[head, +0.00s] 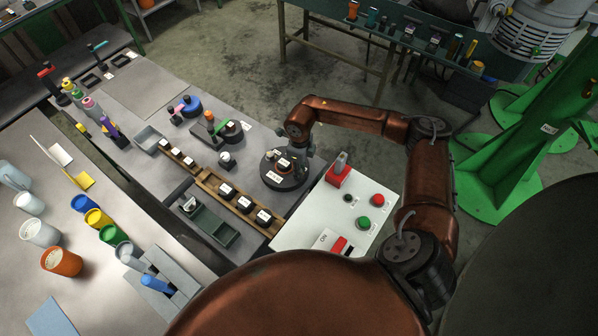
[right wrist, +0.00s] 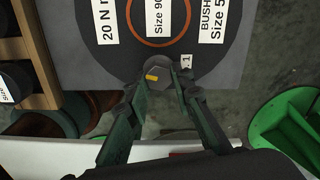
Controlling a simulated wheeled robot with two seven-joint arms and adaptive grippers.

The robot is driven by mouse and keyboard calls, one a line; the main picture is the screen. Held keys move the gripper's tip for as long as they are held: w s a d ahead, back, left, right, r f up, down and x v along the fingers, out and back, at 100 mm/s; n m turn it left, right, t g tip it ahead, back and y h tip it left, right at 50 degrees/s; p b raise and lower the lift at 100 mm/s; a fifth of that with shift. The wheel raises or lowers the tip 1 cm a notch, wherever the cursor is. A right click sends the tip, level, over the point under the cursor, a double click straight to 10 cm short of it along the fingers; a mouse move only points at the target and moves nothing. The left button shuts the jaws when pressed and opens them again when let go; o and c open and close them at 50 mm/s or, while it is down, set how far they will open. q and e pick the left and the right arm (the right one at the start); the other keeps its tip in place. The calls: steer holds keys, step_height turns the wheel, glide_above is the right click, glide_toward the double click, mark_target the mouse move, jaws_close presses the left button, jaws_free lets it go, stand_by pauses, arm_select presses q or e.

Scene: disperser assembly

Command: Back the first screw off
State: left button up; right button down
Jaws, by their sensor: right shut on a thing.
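A round black disperser part (head: 285,171) with white labels and an orange ring sits on the grey bench, and it also fills the top of the right wrist view (right wrist: 215,50). A grey hex-headed screw (right wrist: 160,72) with a yellow mark sits at its near edge, beside a label reading 1. My right gripper (right wrist: 162,82) is shut on this screw, one finger on each side of the head. In the head view the right gripper (head: 306,152) is at the far right edge of the part, and the screw is hidden there. My left gripper is not in view.
A white control panel (head: 330,215) with red and green buttons stands close to the right. A wooden rack (head: 222,188) of labelled black pieces lies left of the part. Cups and bottles line the left bench.

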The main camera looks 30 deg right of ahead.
steer(key=shift+n, duration=0.6)
steer(key=c, duration=1.7)
jaws_free()
step_height(320, 180, up, 12)
